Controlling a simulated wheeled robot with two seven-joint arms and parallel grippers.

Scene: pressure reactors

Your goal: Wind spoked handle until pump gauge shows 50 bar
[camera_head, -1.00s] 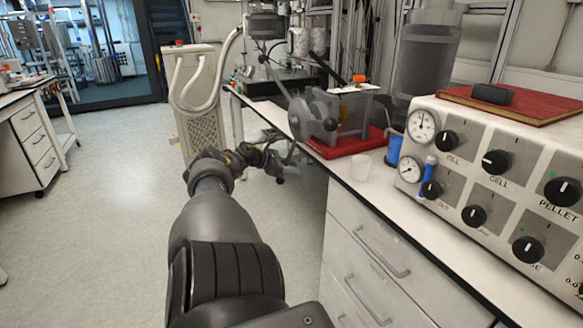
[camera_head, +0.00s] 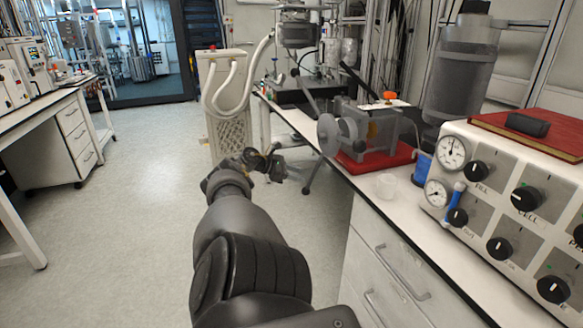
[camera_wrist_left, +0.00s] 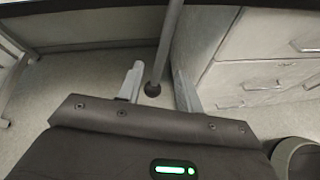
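The grey spoked handle (camera_head: 329,135) is on the left side of the pump, which stands on a red base (camera_head: 378,160) at the bench edge. One long spoke points up and left; another points down past the bench edge and ends in a dark ball. My left gripper (camera_head: 291,170) is just left of this lower spoke. In the left wrist view a spoke (camera_wrist_left: 168,45) with its ball end lies between the two spread fingers (camera_wrist_left: 158,88), with gaps visible on both sides. Two round dial gauges, an upper (camera_head: 453,152) and a lower (camera_head: 437,193), face me; their values are too small to read.
A white control box with black knobs (camera_head: 526,198) stands on the bench at right, with a red book (camera_head: 545,135) on top. A small clear beaker (camera_head: 386,185) stands before the pump. Drawers (camera_head: 390,270) lie below. The floor at left is clear.

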